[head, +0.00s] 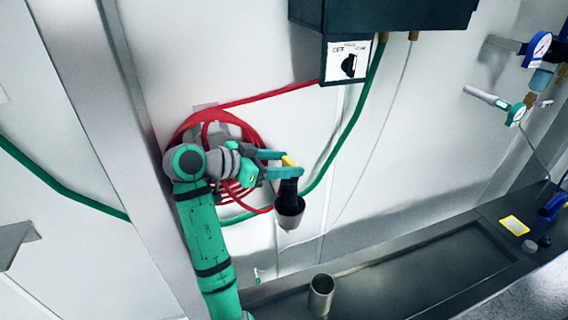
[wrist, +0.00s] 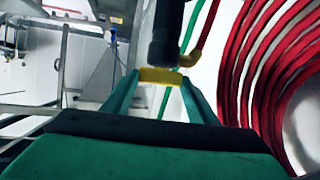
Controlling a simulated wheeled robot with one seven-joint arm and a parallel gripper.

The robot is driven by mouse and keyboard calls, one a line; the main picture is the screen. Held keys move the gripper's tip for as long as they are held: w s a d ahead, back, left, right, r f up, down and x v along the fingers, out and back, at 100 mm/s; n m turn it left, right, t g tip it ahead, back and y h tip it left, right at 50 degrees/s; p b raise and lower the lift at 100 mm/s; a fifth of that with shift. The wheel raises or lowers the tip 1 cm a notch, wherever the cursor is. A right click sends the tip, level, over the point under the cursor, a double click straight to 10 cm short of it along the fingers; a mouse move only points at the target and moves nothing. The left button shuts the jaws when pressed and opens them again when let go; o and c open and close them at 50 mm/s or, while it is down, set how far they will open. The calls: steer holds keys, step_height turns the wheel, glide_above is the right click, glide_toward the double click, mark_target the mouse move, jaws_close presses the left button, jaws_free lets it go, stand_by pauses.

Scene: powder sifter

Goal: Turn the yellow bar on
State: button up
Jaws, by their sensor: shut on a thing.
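The yellow bar (head: 289,160) is at the top of a black hanging fitting (head: 289,188), which ends in a grey cup-shaped mouth (head: 289,208). My gripper (head: 291,164) reaches it from the left, with its teal fingers on either side of the bar. In the wrist view the yellow bar (wrist: 160,75) spans the space between the two fingertips of my gripper (wrist: 161,82), which is shut on it. A black vertical tube (wrist: 167,35) passes just beyond the bar and hides part of the view. The bar's exact turn angle cannot be told.
A coiled red hose (head: 226,122) hangs on the wall behind my arm. A dark control box (head: 400,35) with a black knob (head: 348,65) is above right. A metal cup (head: 321,292) stands below on the dark bench (head: 420,277). A green hose (head: 352,122) runs close by.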

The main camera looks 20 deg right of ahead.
steer(key=shift+f, duration=0.1)
steer(key=o, duration=1.1)
steer(key=shift+r, duration=0.4)
step_height(320, 180, up, 3)
steer(key=shift+f, duration=0.2)
steer(key=s+a+r, duration=0.1)
steer(key=s+r, duration=0.2)
steer(key=s, duration=0.1)
steer(key=s+a+r, duration=0.1)
steer(key=s+r, duration=0.2)
steer(key=s, duration=0.2)
steer(key=s+a+r, duration=0.1)
steer(key=s+r, duration=0.2)
steer(key=s, duration=0.1)
steer(key=shift+s+a+r, duration=0.25)
steer(key=shift+s+r, duration=0.05)
steer(key=shift+r, duration=0.05)
